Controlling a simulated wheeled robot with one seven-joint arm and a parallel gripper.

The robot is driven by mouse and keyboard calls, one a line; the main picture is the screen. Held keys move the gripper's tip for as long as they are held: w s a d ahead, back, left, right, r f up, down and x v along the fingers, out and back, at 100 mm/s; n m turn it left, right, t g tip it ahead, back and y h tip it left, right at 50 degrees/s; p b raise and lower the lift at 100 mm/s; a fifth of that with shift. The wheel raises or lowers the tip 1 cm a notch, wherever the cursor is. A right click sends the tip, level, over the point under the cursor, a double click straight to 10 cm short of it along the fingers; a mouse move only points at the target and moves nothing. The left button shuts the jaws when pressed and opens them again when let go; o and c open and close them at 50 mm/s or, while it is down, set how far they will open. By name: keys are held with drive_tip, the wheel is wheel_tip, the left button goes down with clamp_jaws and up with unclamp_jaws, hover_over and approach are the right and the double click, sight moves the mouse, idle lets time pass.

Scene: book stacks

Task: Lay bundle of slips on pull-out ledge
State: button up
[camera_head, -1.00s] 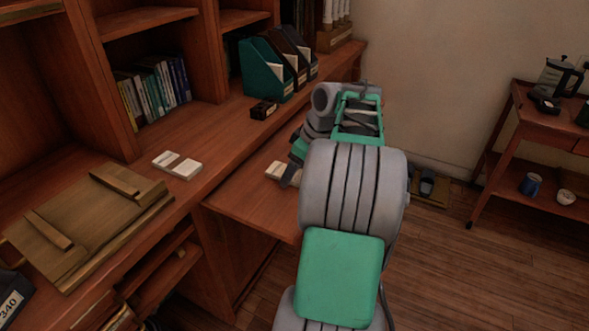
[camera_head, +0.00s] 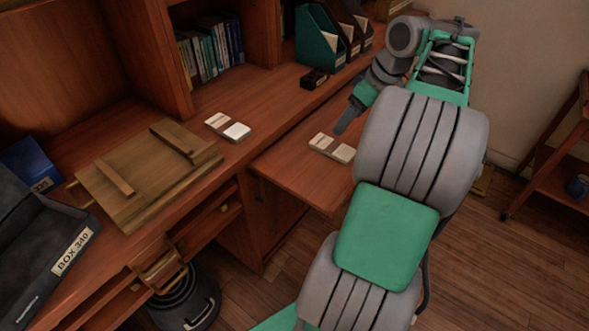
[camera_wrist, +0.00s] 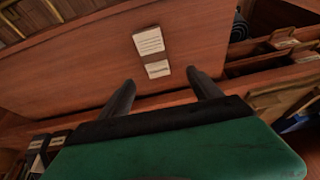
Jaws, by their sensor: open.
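A bundle of pale slips (camera_head: 331,147) lies flat on the pull-out ledge (camera_head: 292,178). It also shows in the wrist view (camera_wrist: 150,52), lying beyond my fingertips on the bare reddish wood of the ledge (camera_wrist: 85,70). My gripper (camera_head: 342,130) is just above and behind the bundle in the head view, apart from it. In the wrist view my gripper (camera_wrist: 161,86) has its two dark fingers wide apart with nothing between them. My arm hides the right part of the ledge in the head view.
A similar pale bundle (camera_head: 228,126) lies on the desk. A wooden press or board (camera_head: 150,170) and a dark box labelled 340 (camera_head: 45,250) are at left. A small dark block (camera_head: 314,78) and teal file holder (camera_head: 318,40) stand behind. The ledge's front left is clear.

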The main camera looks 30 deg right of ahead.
drive_tip(key=w+a+f+m, duration=0.1)
drive_tip(key=w+a+f, duration=0.1)
drive_tip(key=a, duration=0.8)
drive_tip(key=w+a+f+m, duration=0.1)
drive_tip(key=w+a, duration=0.1)
drive_tip(key=a, duration=0.9)
drive_tip(key=s+a+f+m+g+h, duration=0.1)
drive_tip(key=s+a+f, duration=0.8)
drive_tip(key=s+a, duration=0.1)
drive_tip(key=shift+s+m+g+h, duration=0.3)
drive_tip(key=shift+s+m+g, duration=0.1)
drive_tip(key=shift+s, duration=0.25)
